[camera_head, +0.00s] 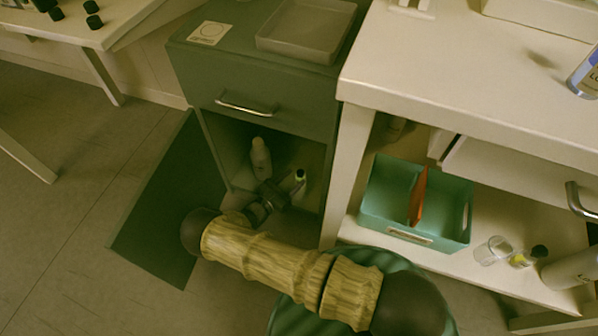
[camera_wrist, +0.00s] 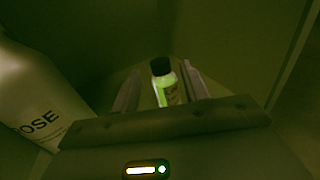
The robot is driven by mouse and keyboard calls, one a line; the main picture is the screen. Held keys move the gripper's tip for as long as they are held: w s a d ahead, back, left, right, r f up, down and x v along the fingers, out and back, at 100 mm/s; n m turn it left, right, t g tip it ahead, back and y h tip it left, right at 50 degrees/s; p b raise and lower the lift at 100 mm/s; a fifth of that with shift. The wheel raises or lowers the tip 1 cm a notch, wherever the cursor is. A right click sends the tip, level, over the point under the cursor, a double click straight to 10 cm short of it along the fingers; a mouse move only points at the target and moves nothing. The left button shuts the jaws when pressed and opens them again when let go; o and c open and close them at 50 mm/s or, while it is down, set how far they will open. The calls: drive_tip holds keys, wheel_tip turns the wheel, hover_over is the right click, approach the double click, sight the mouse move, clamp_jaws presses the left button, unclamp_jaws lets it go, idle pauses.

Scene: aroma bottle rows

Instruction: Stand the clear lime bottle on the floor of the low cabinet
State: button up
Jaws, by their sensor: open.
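The clear lime bottle (camera_head: 299,178), with a dark cap, appears upright inside the low cabinet (camera_head: 209,140). In the wrist view the bottle (camera_wrist: 163,92) shows bright green with a black cap and a partly visible label. My gripper (camera_head: 282,191) reaches into the open front of the cabinet. In the wrist view its two fingers (camera_wrist: 160,85) are apart, one on each side of the bottle, with the jaws open. The bottle's base and its contact with the cabinet floor are hard to make out in the dim light.
A larger white bottle (camera_head: 261,157) marked "ROSE" stands in the cabinet, left of my gripper. The dark green door (camera_head: 165,215) is swung wide open. Right of the cabinet, a shelf holds a teal divided bin (camera_head: 385,225), a clear glass (camera_head: 493,251) and more bottles.

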drive_tip(key=p+v, duration=0.2)
drive_tip(key=v, duration=0.6)
drive_tip(key=shift+w+d+r, duration=0.1)
